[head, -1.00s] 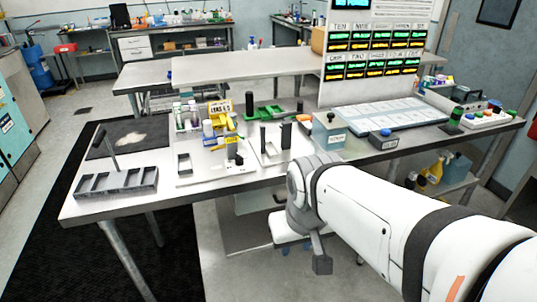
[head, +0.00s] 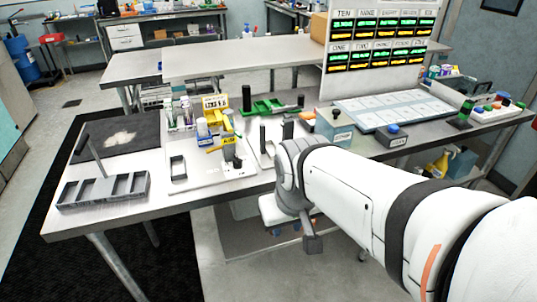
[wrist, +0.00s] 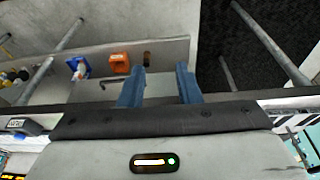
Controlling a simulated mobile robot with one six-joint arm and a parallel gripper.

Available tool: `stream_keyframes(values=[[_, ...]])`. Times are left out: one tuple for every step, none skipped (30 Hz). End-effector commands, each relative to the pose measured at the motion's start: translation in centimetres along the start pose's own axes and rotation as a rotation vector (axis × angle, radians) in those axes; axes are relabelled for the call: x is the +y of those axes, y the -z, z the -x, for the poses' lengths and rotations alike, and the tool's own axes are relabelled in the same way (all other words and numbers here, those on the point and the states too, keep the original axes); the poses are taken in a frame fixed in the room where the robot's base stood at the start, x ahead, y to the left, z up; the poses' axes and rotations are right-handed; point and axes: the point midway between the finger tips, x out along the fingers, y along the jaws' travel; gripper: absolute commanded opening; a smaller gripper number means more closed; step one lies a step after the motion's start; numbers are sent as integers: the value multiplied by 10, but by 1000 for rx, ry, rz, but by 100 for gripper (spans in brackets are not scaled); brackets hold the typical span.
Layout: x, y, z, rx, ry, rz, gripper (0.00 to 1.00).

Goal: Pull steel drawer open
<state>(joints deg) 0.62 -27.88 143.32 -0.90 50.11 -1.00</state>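My gripper (wrist: 160,70) shows in the wrist view as two blue fingers, apart, with nothing between them. I cannot make out the steel drawer's front or handle clearly. A grey box-like part (head: 243,207) shows under the bench, left of my wrist, and may belong to it. In the wrist view a grey surface (wrist: 165,75) lies beyond the fingers, bearing an orange item (wrist: 120,63) and a blue item (wrist: 78,68).
A label board (head: 380,45) rises at the back. Dark mat (head: 160,265) covers the floor at left.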

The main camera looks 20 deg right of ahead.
Motion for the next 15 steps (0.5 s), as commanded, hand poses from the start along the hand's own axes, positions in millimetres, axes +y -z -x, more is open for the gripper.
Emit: stream_keyframes(values=[[6,3,-15,20,-17,13,30],[9,7,-23,39,-30,35,30],[17,14,-36,71,-55,62,30],[25,19,-46,100,-77,87,30],[33,26,-58,130,-104,115,30],[46,35,-73,175,-143,160,30],[56,43,-85,210,-175,199,30],[66,50,-97,244,-209,241,30],[80,60,-111,287,-255,301,30],[89,67,-121,320,-290,348,30],[98,73,-131,350,-323,397,30],[109,82,-143,390,-367,462,30],[117,87,-153,419,-399,512,30],[124,92,-162,446,-431,563,30],[133,99,-173,481,-472,632,30]])
